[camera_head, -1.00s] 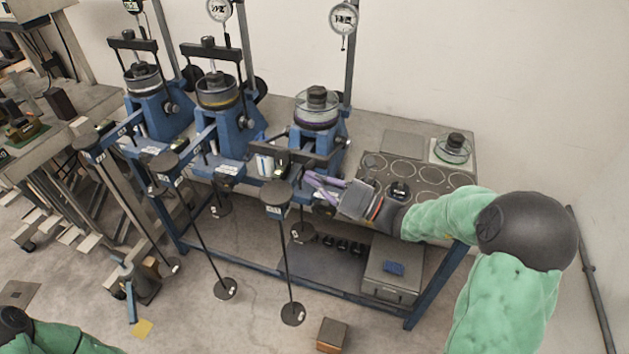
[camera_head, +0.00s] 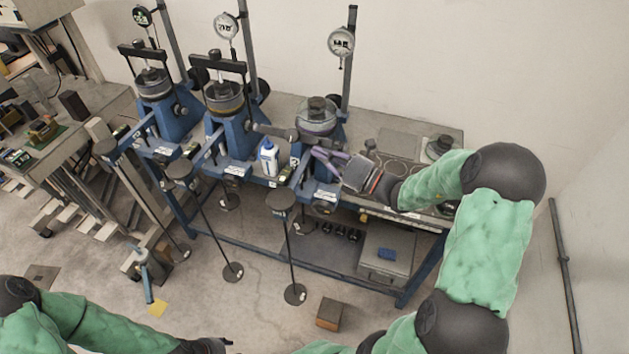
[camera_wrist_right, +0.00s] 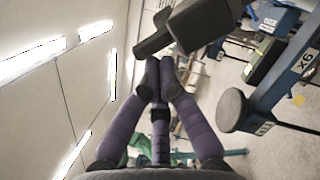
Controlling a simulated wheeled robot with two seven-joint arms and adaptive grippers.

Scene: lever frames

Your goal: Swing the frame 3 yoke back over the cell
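Frame 3 is the rightmost blue lever frame, with its round cell (camera_head: 317,115) under a dial gauge. Its dark yoke crossbar (camera_head: 289,134) is tilted forward, in front of and just below the cell's top, not over it. My right gripper (camera_head: 316,157) is at the yoke's front right side. In the right wrist view its purple fingers (camera_wrist_right: 160,84) converge with their tips together, close under the dark yoke (camera_wrist_right: 205,25); contact is not clear. I see nothing held between them. My left gripper (camera_head: 215,346) is at the bottom edge, partly cut off.
Two other frames stand left, their yokes (camera_head: 214,62) upright over their cells. A white bottle (camera_head: 268,158) stands near the yoke's left end. The dial gauge (camera_head: 341,42) hangs above frame 3's cell. A hanger (camera_head: 290,245) hangs in front of the bench.

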